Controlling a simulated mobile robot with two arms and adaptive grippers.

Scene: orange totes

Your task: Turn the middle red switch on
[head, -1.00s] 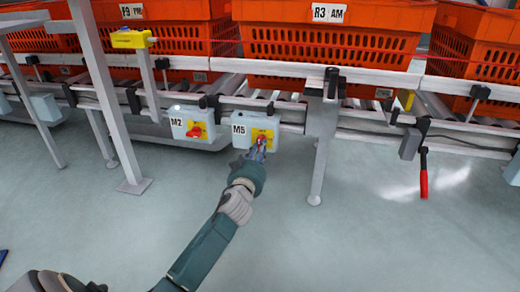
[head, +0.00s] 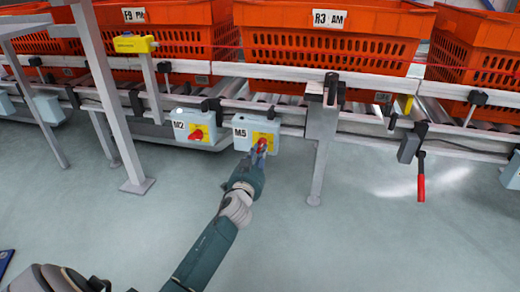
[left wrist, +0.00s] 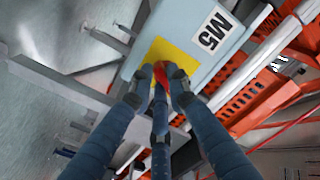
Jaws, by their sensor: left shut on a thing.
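A light blue switch box labelled M5 (head: 242,136) hangs under the conveyor rail, with a yellow plate (head: 271,139) on its front. Its red switch (left wrist: 161,70) sits on that plate, partly hidden by my fingers. My left gripper (head: 258,152) reaches up to it from below and is shut on the red switch. The left wrist view shows the fingers (left wrist: 160,84) on both sides of the red knob. To the left, another box labelled M2 (head: 180,128) carries a red switch (head: 196,134) on a yellow plate. My right gripper is not in view.
Orange totes (head: 290,38) stand on the roller conveyor above the boxes. A grey support leg (head: 318,160) stands right of M5, and a grey post (head: 115,110) stands left of M2. A red-handled lever (head: 421,180) hangs at right. The floor below is clear.

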